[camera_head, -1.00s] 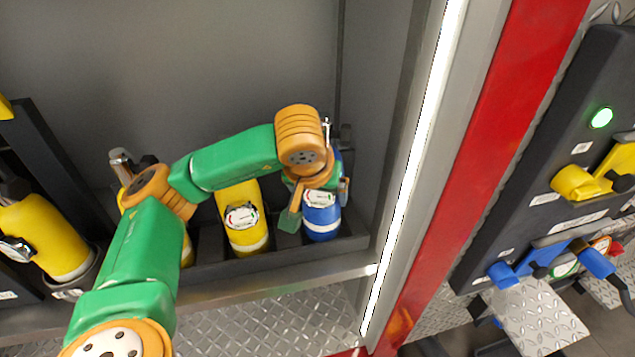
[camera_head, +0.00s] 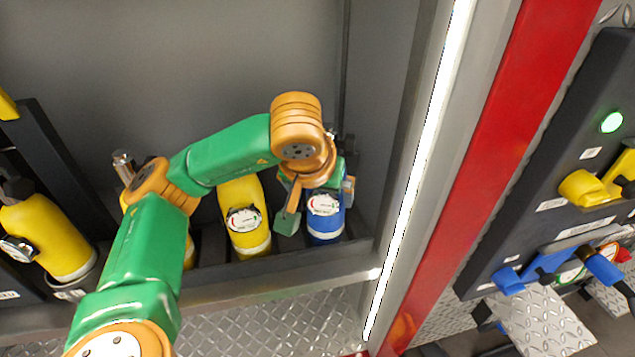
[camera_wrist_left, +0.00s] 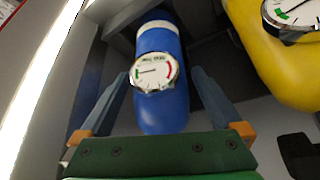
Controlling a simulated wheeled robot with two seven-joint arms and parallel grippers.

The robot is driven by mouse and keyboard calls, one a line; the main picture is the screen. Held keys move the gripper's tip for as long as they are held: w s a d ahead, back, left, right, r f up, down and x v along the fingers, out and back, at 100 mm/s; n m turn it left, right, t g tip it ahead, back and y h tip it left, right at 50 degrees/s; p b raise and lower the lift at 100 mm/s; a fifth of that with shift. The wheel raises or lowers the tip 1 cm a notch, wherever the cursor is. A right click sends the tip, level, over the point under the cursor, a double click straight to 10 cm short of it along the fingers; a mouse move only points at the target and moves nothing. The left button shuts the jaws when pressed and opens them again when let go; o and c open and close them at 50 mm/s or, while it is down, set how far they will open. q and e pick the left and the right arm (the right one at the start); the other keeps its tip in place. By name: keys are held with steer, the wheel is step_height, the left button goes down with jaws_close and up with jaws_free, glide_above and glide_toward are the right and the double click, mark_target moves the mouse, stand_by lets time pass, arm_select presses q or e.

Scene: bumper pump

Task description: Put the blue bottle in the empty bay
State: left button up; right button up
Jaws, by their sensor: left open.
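The blue bottle (camera_head: 325,220) stands in the right end of the dark rack (camera_head: 270,262), with a gauge on its front and a white band low down. It also shows in the left wrist view (camera_wrist_left: 160,98), between the two fingers and apart from them. My left gripper (camera_head: 315,195) is open at the bottle's upper part, one finger on each side. The bottle's top is hidden behind my left wrist in the head view. My right gripper is not in view. A dark slot shows between the blue bottle and the yellow bottle (camera_head: 243,220).
Another yellow bottle (camera_head: 48,238) stands at far left. A bright light strip (camera_head: 415,180) and red post (camera_head: 480,150) border the compartment on the right. A black panel with blue and yellow levers (camera_head: 590,187) is beyond. The grey back wall area is clear.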

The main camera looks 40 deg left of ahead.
arm_select(q)
steer(key=p+v, duration=0.2)
steer(key=v, duration=0.6)
